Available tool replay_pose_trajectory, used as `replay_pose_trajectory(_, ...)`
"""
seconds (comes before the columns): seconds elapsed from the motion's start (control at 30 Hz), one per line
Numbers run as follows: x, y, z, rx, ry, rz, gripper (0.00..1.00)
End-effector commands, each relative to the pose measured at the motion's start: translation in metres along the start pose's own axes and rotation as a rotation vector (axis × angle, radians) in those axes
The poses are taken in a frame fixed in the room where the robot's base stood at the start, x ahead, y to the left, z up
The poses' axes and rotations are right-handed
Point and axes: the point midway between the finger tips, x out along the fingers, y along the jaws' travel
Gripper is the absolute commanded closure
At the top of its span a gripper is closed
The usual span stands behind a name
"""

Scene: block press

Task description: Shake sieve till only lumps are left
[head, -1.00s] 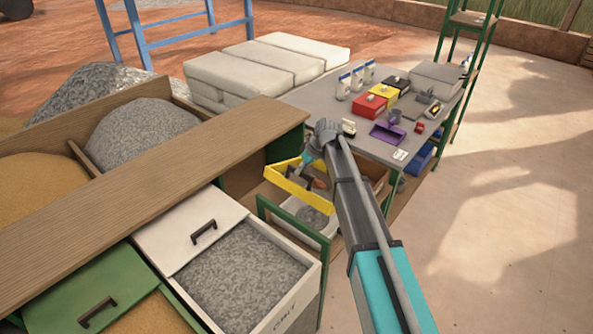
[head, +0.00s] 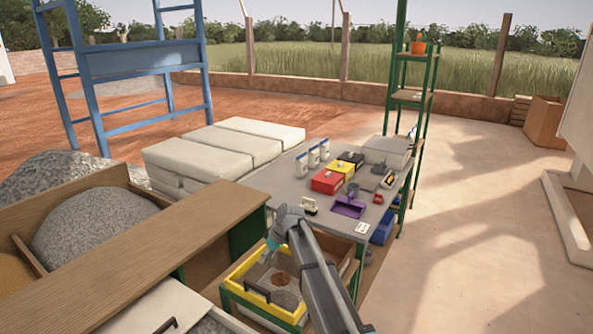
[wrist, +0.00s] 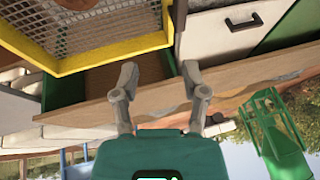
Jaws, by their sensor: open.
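The sieve (head: 236,279) has a yellow frame around a wire mesh and lies roughly level on a green stand (head: 240,302). Its near end is cut off in the wrist view, where its yellow rim (wrist: 120,52) and mesh show at upper left. A round reddish-brown lump (head: 281,279) lies on the mesh, with a grey patch near it. My gripper (head: 270,243) is at the sieve's far side, and my arm hides the sieve's right part. In the wrist view my gripper (wrist: 158,70) is open, with nothing between its fingers and the yellow rim just beyond them.
A wooden board (head: 130,240) and sand and gravel bins are at left. The floor (head: 470,240) at right is clear.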

Motion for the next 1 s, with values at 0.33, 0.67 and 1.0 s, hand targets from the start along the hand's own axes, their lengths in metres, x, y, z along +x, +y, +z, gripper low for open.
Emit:
replay_pose_trajectory(0.33,-0.039,-0.004,0.123,0.273,-0.081,0.103,0.43)
replay_pose_trajectory(0.67,-0.089,-0.032,0.289,0.703,-0.178,0.280,0.43)
replay_pose_trajectory(1.0,-0.115,-0.058,0.376,0.966,-0.222,0.399,0.43)
